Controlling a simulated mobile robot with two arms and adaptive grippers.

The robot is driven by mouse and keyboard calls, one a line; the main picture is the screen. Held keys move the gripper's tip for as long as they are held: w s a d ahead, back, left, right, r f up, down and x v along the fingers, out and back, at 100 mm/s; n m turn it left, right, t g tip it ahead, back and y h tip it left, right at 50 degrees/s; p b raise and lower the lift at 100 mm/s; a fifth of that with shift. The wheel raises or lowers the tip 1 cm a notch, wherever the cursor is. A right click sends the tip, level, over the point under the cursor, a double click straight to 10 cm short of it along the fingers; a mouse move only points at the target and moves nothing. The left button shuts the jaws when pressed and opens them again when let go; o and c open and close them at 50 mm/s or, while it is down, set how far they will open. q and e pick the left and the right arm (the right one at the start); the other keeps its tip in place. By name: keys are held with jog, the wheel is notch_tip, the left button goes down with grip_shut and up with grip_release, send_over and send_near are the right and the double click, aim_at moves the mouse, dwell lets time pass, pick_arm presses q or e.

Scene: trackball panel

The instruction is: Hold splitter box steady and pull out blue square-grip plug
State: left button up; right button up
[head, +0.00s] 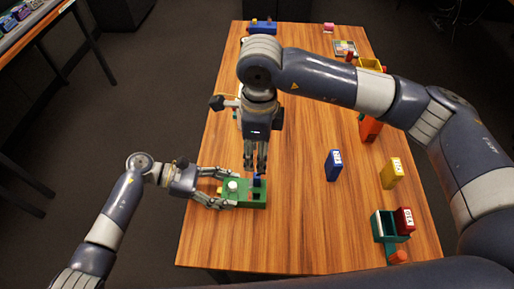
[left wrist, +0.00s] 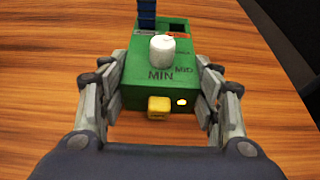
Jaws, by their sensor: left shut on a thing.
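The green splitter box (head: 246,200) sits on the wooden table. In the left wrist view the box (left wrist: 130,79) shows a white knob (left wrist: 161,50), "MIN" and "MID" lettering, a yellow plug (left wrist: 159,106) in its near face and a lit spot beside it. The blue plug (head: 257,181) stands upright on the box; in the left wrist view its upper part (left wrist: 147,14) is cut off. My left gripper (head: 230,189) is shut on the box, with fingers along both sides. My right gripper (head: 256,167) points down just above the blue plug, its fingers a little apart.
A blue block (head: 334,165), a yellow block (head: 391,173) and a red block (head: 405,220) stand to the right. A dark green holder (head: 383,226) is near the red block. Bare table lies between the splitter box and these blocks.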

aim_at(257, 175)
jog(key=shift+n, duration=0.3)
notch_tip(257, 175, down, 12)
jog(key=shift+w+r, duration=0.1)
jog(key=shift+r, duration=0.05)
grip_shut()
dwell(0.5)
